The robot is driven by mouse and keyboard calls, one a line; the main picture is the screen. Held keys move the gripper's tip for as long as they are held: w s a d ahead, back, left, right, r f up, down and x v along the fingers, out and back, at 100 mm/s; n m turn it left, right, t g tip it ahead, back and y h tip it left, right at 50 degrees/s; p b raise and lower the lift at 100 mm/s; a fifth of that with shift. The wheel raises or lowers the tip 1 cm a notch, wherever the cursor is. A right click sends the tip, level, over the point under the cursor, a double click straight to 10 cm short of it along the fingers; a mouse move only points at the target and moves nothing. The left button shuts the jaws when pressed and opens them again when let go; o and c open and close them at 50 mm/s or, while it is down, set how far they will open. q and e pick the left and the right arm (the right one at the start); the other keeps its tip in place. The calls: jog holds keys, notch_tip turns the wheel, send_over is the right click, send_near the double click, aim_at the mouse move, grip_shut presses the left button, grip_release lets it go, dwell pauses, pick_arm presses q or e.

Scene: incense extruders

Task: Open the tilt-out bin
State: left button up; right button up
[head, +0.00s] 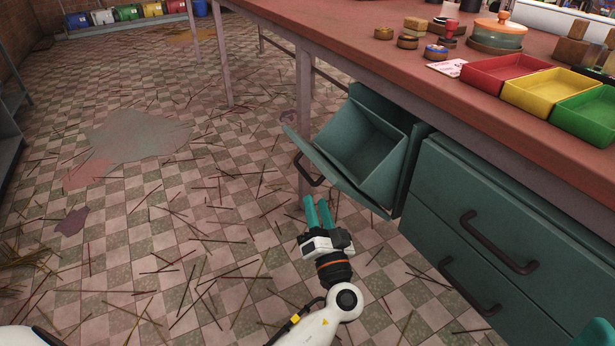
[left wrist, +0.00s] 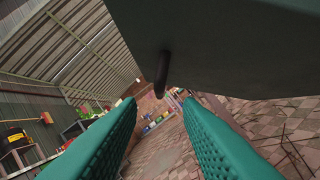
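The green tilt-out bin (head: 362,146) under the table is tilted outward, its top open and its inside empty where visible. Its dark handle (head: 308,169) is on the outer face of the tilted front; it also shows in the left wrist view (left wrist: 162,72), below the dark green front panel (left wrist: 225,45). My left gripper (head: 317,205) is just below and in front of the bin, apart from the handle. Its teal fingers (left wrist: 160,112) are spread with nothing between them. A teal piece at the head view's bottom right corner looks like part of my right gripper (head: 597,334), mostly cut off.
Green drawers (head: 505,238) with dark handles stand right of the bin. The red tabletop (head: 370,55) above holds red, yellow and green trays, stamps and a lidded pot. A table leg (head: 304,110) stands behind the bin. Thin sticks litter the open checkered floor (head: 150,220).

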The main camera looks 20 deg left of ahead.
aim_at(307, 175)
pick_arm(q)
jog(key=x, duration=0.8)
jog(key=shift+w+a, duration=0.15)
jog(key=shift+w, duration=0.05)
grip_shut()
